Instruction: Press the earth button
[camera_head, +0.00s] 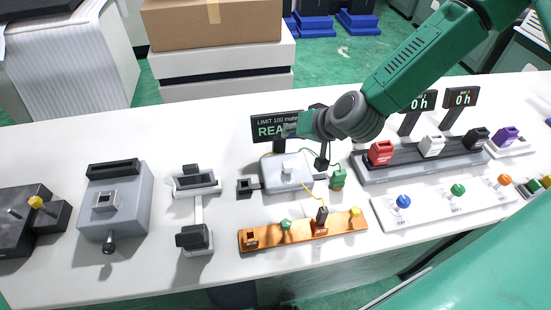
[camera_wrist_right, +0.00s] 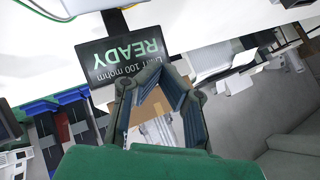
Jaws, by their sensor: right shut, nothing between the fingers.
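A grey box (camera_head: 287,173) with a small raised pale button (camera_head: 289,167) on top stands mid-table; I cannot read a label on it. A dark display (camera_head: 277,127) behind it reads "LIMIT 100 mohm READY", and it also shows upside down in the right wrist view (camera_wrist_right: 122,57). My right gripper (camera_head: 292,130) is shut and empty, above and behind the box, in front of the display and apart from the button. Its fingers (camera_wrist_right: 163,72) also show in the right wrist view. My left gripper is not in view.
An orange terminal strip (camera_head: 268,236) lies in front of the box. A white panel with coloured knobs (camera_head: 428,210) and a grey rack with red, white and black blocks (camera_head: 410,166) stand to the right. Grey fixtures (camera_head: 130,185) stand left. The table's back left is clear.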

